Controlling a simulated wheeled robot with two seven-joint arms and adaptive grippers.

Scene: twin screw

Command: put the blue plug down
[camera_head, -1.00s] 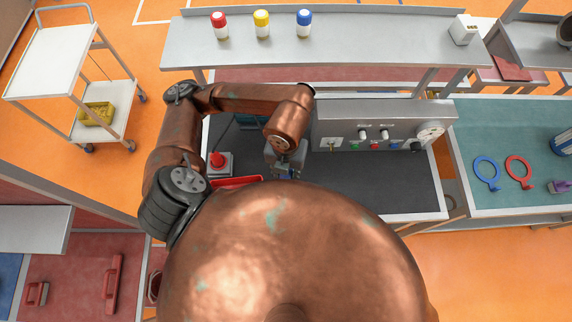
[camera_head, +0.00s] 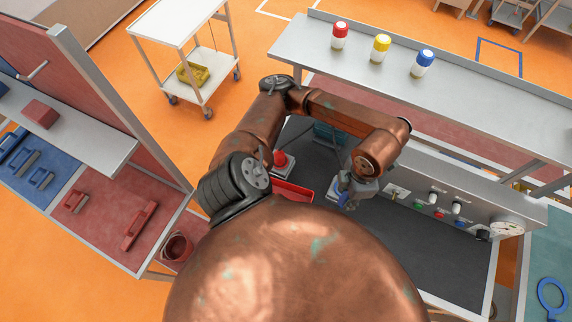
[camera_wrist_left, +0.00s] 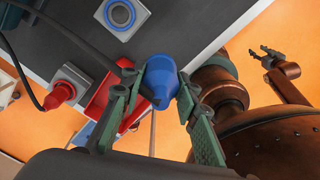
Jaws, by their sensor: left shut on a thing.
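The blue plug (camera_wrist_left: 161,78) sits between the two fingers of my left gripper (camera_wrist_left: 157,84) in the left wrist view. The fingers are shut on its sides, and it is clear of the dark bench top in that picture. In the head view my left gripper (camera_head: 354,192) is over the dark bench (camera_head: 425,246), beside the red tray (camera_head: 292,191); a little blue shows by its fingers, too small to make out. My right gripper (camera_wrist_left: 262,53) shows small at the upper right of the wrist view, its fingers apart and empty, over the orange floor.
A grey block with a blue ring (camera_wrist_left: 120,13) lies on the bench. A grey control panel (camera_head: 447,205) runs along the bench's back. The bench's right part is clear.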

